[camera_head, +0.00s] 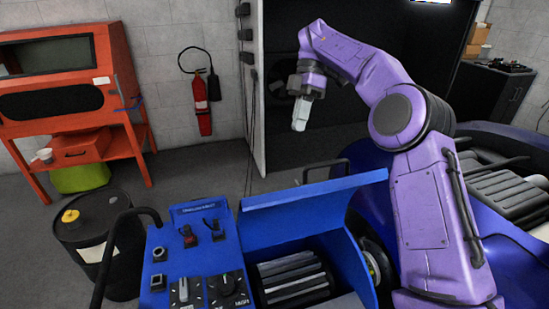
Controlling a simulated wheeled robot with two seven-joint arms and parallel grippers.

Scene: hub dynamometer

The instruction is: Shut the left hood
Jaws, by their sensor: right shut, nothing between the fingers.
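The blue hood (312,205) stands raised on top of a blue dynamometer unit (215,250) at the bottom centre. Grey ribbed parts (292,275) show in the opening below it, so the hood is open. My purple right arm comes in from the lower right. Its gripper (299,121) is shut and empty, pointing down in the air, above the hood in the picture and apart from it. My left gripper is not in view.
A control panel with knobs and switches (228,288) lies left of the opening. A black handle bar (112,245) curves at its left. A dark drum (85,240) stands on the floor. A blue car (480,245) is at the right. An orange cabinet (65,95) stands back left.

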